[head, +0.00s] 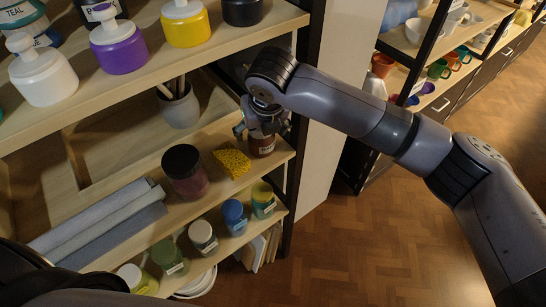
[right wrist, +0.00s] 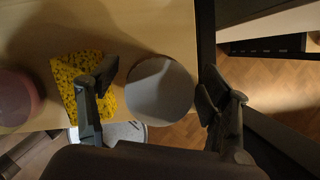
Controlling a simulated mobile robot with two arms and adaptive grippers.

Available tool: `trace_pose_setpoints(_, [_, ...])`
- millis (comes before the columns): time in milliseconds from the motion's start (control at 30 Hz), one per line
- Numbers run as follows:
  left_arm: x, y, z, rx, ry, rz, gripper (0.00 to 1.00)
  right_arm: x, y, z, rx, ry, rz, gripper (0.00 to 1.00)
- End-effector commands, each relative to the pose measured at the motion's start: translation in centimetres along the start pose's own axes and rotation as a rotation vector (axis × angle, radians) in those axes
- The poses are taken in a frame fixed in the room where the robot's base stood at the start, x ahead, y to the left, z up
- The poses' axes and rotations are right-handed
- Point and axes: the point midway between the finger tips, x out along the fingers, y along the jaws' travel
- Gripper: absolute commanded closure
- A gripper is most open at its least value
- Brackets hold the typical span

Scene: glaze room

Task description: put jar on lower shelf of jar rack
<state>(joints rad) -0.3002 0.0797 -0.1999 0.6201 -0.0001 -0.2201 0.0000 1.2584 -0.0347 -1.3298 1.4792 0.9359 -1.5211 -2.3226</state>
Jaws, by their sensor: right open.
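A brownish-red jar (head: 262,143) with a pale label stands upright at the right end of the middle shelf (head: 215,197), beside a yellow sponge (head: 232,160). My right gripper (head: 261,124) is over it, pointing down. In the right wrist view its round grey top (right wrist: 160,88) lies between the two spread fingers of the gripper (right wrist: 158,95), with a gap on each side. My left gripper is not in view.
A dark-lidded jar (head: 186,172) stands left of the sponge, and a grey cup with brushes (head: 178,104) is behind. Rolled grey sheets (head: 110,225) lie at the left. The upper shelf (head: 150,70) with pump bottles overhangs. A dark rack post (head: 298,100) is close on the right.

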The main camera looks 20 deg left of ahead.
Motion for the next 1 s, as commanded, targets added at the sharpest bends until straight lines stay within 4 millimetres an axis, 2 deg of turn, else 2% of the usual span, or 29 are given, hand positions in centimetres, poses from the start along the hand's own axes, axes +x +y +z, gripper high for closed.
trace_pose_setpoints(33, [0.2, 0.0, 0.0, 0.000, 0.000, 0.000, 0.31, -0.8, -0.1, -0.3, -0.002, -0.004, 0.000, 0.28])
trace_pose_setpoints(400, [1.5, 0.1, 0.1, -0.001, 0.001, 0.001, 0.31, -3.2, 0.1, -7.0, -0.004, -0.002, 0.000, 0.28])
trace_pose_setpoints(600, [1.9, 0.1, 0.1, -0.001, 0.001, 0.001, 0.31, -4.4, 0.2, -9.8, -0.002, -0.002, 0.000, 0.28])
trace_pose_setpoints(800, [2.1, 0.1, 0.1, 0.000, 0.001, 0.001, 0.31, -5.0, 0.2, -11.0, 0.000, -0.001, -0.001, 0.28])
trace_pose_setpoints(1000, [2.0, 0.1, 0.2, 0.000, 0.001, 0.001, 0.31, -5.1, 0.2, -11.1, 0.000, -0.001, -0.001, 0.28])
